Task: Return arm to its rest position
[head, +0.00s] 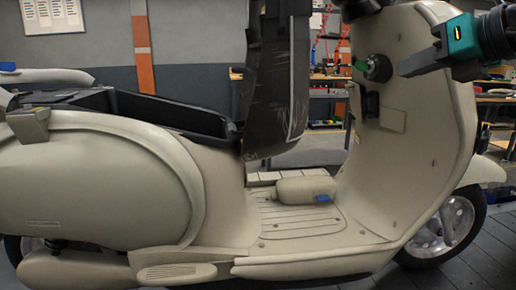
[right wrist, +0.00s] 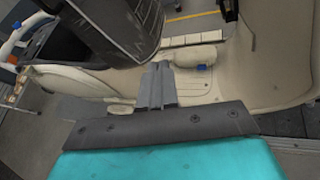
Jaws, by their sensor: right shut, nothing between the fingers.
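My right gripper (head: 403,67) is at the upper right of the head view, in front of the scooter's upper front shield. Its teal body and dark fingers point left. In the right wrist view its two grey fingers (right wrist: 157,86) are together, with nothing held between them. My left gripper is not in view. The cream scooter (head: 100,180) stands across the head view, its front wheel at the right. Its dark seat (head: 280,75) is raised upright, and the black under-seat compartment (head: 165,110) is open.
A dark round part with green (head: 376,67) sits on the front shield near my right fingertips. A beige canister (head: 297,190) with a blue cap (head: 321,198) lies on the footboard. Shelves and benches (head: 325,90) stand behind. Dark slatted floor (head: 480,255) shows at lower right.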

